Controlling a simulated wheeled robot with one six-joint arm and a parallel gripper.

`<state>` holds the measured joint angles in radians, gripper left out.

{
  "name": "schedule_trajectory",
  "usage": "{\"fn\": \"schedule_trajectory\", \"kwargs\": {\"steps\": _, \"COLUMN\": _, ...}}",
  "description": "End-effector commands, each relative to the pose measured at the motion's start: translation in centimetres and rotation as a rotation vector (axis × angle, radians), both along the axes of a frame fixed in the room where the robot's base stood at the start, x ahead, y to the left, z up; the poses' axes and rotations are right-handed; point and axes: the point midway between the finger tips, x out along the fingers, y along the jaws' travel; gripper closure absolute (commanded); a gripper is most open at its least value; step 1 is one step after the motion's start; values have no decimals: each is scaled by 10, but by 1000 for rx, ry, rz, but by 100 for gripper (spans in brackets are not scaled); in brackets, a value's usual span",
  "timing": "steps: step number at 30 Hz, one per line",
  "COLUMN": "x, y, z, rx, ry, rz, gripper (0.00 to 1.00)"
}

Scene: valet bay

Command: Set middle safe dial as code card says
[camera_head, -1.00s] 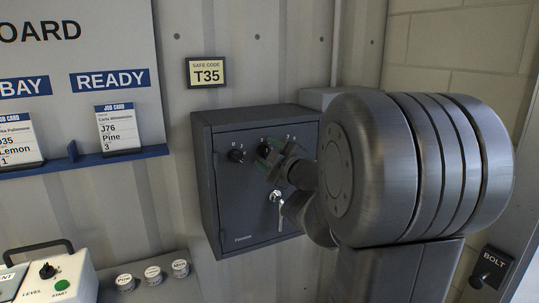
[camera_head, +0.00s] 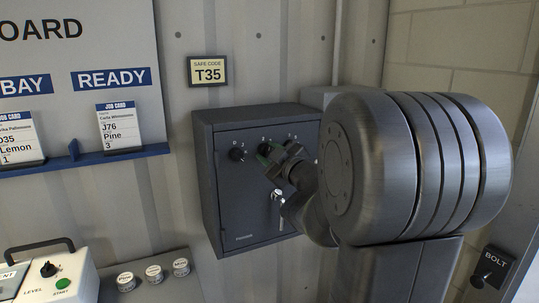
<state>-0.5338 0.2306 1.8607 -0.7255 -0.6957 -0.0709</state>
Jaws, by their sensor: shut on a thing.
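The grey safe (camera_head: 240,205) is fixed to the corrugated wall, with a row of black dials near the top of its door. The left dial (camera_head: 237,154) shows clearly. My gripper (camera_head: 272,156) is at the middle dial, its fingers closed around it; the dial itself is mostly hidden, and its setting cannot be read. The right dial is hidden behind my arm. The code card (camera_head: 208,71) above the safe reads "SAFE CODE T35". A silver handle (camera_head: 277,195) sits on the door below my gripper.
A board with job cards (camera_head: 118,127) on a blue ledge hangs at left. A control box (camera_head: 62,275) with a green START button stands at lower left, beside several round labelled tins (camera_head: 153,273). A BOLT switch (camera_head: 491,266) is at lower right.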

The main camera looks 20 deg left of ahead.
Motion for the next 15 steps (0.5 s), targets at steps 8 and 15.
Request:
{"fn": "schedule_trajectory", "kwargs": {"steps": 8, "x": 0, "y": 0, "z": -1, "rx": 151, "ry": 175, "rz": 1, "gripper": 91}}
{"fn": "schedule_trajectory", "kwargs": {"steps": 15, "x": 0, "y": 0, "z": -1, "rx": 249, "ry": 290, "rz": 0, "gripper": 91}}
